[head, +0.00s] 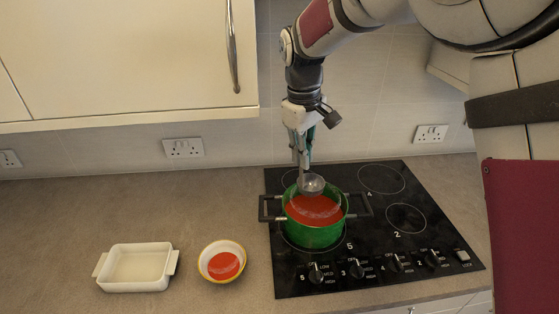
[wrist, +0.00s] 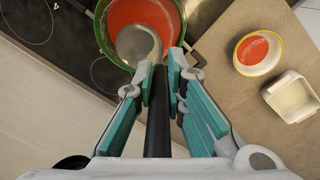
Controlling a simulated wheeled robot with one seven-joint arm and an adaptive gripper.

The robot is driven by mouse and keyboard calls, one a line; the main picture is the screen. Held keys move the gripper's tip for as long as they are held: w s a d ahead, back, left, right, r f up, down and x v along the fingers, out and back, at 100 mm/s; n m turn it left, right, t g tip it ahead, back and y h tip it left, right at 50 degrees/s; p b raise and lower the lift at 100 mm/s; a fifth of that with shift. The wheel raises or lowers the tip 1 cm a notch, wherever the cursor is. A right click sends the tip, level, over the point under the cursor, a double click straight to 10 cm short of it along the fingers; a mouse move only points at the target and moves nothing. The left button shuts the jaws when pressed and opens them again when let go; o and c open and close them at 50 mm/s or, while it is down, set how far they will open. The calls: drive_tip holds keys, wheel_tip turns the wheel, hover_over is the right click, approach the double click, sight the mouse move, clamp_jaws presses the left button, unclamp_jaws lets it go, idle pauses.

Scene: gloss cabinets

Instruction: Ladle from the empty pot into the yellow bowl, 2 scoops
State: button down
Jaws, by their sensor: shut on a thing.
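The green pot (head: 313,236) stands on the hob and holds red liquid (head: 315,209), so it is not empty. My gripper (head: 303,160) is shut on the dark handle of the ladle (wrist: 157,110). The ladle's grey metal bowl (head: 312,184) is over the back part of the pot, near the rim; it also shows in the wrist view (wrist: 138,43). It looks grey inside, with no red clearly visible, and I cannot tell whether it touches the liquid. The bowl with the yellow rim (head: 205,262) sits on the counter left of the pot, with red liquid (head: 224,265) in it.
A white rectangular dish (head: 136,288) stands left of the yellow bowl. The black hob (head: 440,225) has knobs along its front. The pot's dark side handles (head: 268,208) stick out. A wall cabinet (head: 130,60) hangs above the counter. Counter between bowl and hob is clear.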

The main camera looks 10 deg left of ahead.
sight(308, 190)
drive_tip(key=shift+m, duration=0.3)
drive_tip(key=shift+w+d+f+b, duration=0.25)
drive_tip(key=shift+f+b, duration=0.1)
drive_tip(key=shift+f, duration=1.9)
drive_tip(key=shift+w+d+f+b, duration=0.15)
drive_tip(key=shift+d+f+b, duration=0.2)
drive_tip(key=shift+f, duration=1.9)
drive_tip(key=shift+w+d+f+b, duration=0.2)
drive_tip(key=shift+f+b, duration=0.2)
drive_tip(key=shift+f, duration=1.85)
wheel_tip(308, 190, up, 13)
drive_tip(key=p, duration=0.2)
drive_tip(key=shift+a+f, duration=0.1)
drive_tip(key=shift+a, duration=0.05)
